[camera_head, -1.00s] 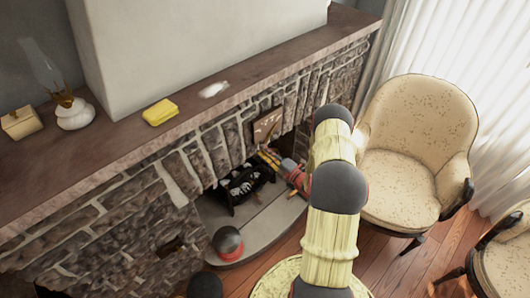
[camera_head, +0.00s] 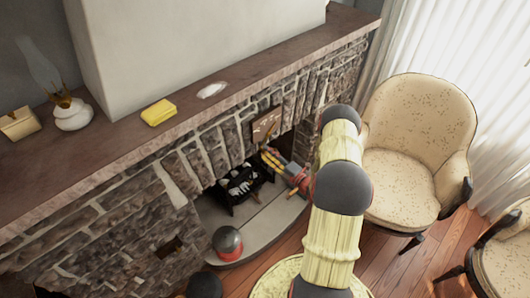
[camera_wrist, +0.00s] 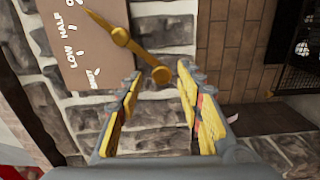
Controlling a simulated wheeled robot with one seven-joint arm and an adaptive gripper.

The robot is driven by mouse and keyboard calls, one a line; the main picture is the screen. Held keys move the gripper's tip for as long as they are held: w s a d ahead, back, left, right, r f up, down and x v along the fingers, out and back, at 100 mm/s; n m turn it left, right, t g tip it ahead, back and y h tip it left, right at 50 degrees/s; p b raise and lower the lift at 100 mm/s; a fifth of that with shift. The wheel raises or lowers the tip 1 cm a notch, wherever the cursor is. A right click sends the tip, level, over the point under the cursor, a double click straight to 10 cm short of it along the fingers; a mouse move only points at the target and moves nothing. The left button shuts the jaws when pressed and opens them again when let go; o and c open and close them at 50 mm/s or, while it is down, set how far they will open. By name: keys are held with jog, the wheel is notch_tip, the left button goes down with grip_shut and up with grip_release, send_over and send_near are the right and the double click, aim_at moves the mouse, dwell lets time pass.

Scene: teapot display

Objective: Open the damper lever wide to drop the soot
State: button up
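The damper lever (camera_wrist: 139,52) is a brass bar on a round pivot, mounted on a brown plate (camera_wrist: 75,50) with the words LOW and HALF and another label cut off at the top edge. Its thin pointed end lies at upper left and its rounded knob at lower right. My gripper (camera_wrist: 160,72) has its yellow-padded fingers apart, with the knob in line with the gap near the fingertips; contact cannot be told. In the head view the plate (camera_head: 267,124) is on the stone fireplace front, with my gripper (camera_head: 270,157) just below it. No soot can be made out.
A black grate (camera_head: 243,186) with pale logs sits in the firebox below. A mantel shelf (camera_head: 225,84) overhangs above, bearing a yellow block (camera_head: 159,112) and a lamp (camera_head: 72,112). An armchair (camera_head: 410,150) stands to the right of my arm.

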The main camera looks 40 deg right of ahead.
jog(key=s, duration=0.9)
jog(key=shift+d, duration=0.35)
